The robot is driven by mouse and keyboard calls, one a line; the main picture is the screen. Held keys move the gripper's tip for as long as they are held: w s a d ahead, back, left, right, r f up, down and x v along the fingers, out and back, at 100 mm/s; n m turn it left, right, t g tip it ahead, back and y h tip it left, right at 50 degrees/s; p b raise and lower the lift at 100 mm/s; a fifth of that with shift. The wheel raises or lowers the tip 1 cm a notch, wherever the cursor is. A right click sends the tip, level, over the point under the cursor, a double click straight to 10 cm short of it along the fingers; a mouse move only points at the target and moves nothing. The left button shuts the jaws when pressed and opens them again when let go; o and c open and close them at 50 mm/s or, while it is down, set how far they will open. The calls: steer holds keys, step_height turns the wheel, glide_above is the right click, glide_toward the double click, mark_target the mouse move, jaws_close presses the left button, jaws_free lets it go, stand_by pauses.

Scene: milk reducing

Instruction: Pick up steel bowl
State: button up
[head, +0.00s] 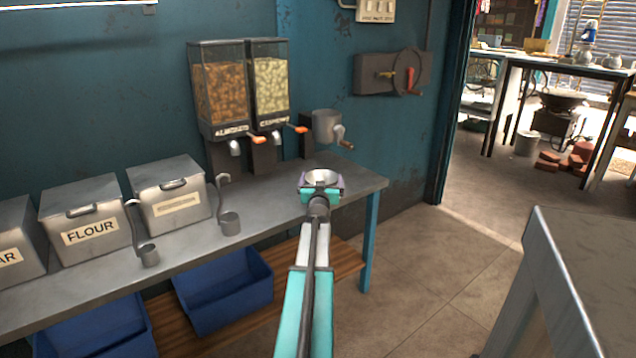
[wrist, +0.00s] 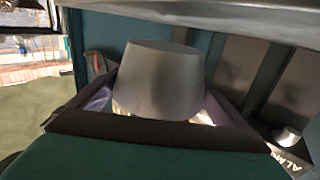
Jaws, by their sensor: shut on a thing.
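The steel bowl (head: 321,177) is at the end of my outstretched arm, over the right end of the counter in the head view. In the wrist view the bowl (wrist: 163,80) fills the middle, its grey outer wall facing the camera. My gripper (head: 320,187) is shut on the bowl, with a purple-grey finger on each side of it. It also shows in the wrist view (wrist: 160,112). I cannot tell from these frames whether the bowl touches the counter.
A grinder (head: 328,127) stands behind the bowl. Another table (head: 590,260) is at the right. Floor between them is clear.

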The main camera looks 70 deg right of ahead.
steer(key=shift+s+a+f, duration=0.1)
steer(key=shift+s+a, duration=0.25)
steer(key=shift+s, duration=0.05)
steer(key=shift+s+a+r, duration=0.1)
steer(key=shift+s+r, duration=0.05)
steer(key=shift+r, duration=0.1)
steer(key=shift+s+a+p, duration=0.3)
steer(key=shift+s+a, duration=0.15)
steer(key=shift+s, duration=0.1)
steer(key=s+a+p, duration=0.5)
steer(key=s, duration=0.1)
steer(key=shift+s+a+r, duration=0.25)
steer(key=shift+s+r, duration=0.1)
steer(key=shift+r, duration=0.05)
steer(key=shift+s, duration=0.1)
